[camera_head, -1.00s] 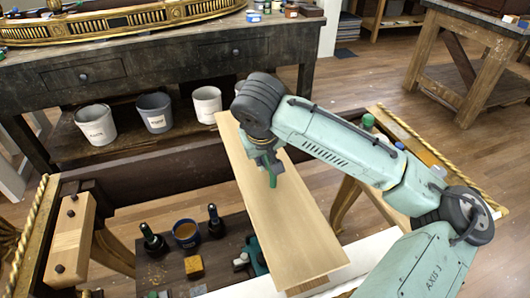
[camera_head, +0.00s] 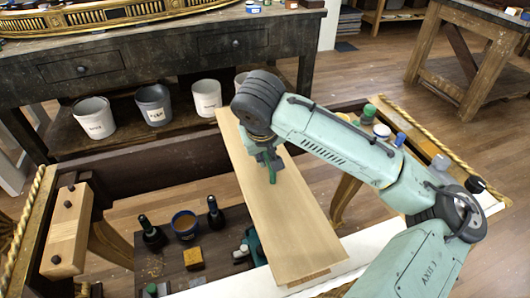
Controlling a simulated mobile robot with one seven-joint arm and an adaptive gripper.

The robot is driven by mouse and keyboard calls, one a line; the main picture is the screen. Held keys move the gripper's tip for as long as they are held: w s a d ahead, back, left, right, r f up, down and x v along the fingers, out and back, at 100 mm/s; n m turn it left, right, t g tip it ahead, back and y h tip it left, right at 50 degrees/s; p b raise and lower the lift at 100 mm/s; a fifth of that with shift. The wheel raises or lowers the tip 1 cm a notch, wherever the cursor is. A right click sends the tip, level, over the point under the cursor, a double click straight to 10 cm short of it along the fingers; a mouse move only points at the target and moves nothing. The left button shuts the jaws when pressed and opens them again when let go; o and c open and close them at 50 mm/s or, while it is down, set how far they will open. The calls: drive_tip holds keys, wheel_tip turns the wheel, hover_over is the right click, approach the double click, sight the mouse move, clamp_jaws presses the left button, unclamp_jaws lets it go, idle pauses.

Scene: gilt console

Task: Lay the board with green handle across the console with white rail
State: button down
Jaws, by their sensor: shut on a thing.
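The board (camera_head: 283,212) is long, flat, pale wood, and my gripper (camera_head: 268,170) is shut on its green handle (camera_head: 271,178). The fingers are partly hidden by my wrist. The board runs from the back toward the front of the console with the white rail (camera_head: 363,246), and its near end overlaps the rail in the picture. Its far end overlaps the dark back rail (camera_head: 150,172). I cannot tell whether either end touches. The console's gilt rope edges show at the left (camera_head: 22,235) and right.
Inside the console at left, a dark shelf holds dark bottles (camera_head: 152,233), a blue-rimmed cup (camera_head: 185,225) and a wooden block (camera_head: 194,258). Small jars (camera_head: 381,133) stand on the right end. White and grey buckets (camera_head: 154,104) sit under the workbench behind.

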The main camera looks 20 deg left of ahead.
drive_tip(key=c, duration=1.5)
unclamp_jaws()
drive_tip(key=shift+c, duration=0.2)
drive_tip(key=shift+o, duration=0.3)
drive_tip(key=o, duration=0.7)
drive_tip(key=shift+o, duration=0.2)
drive_tip(key=shift+r+p, duration=1.4)
drive_tip(key=shift+r, duration=3.1)
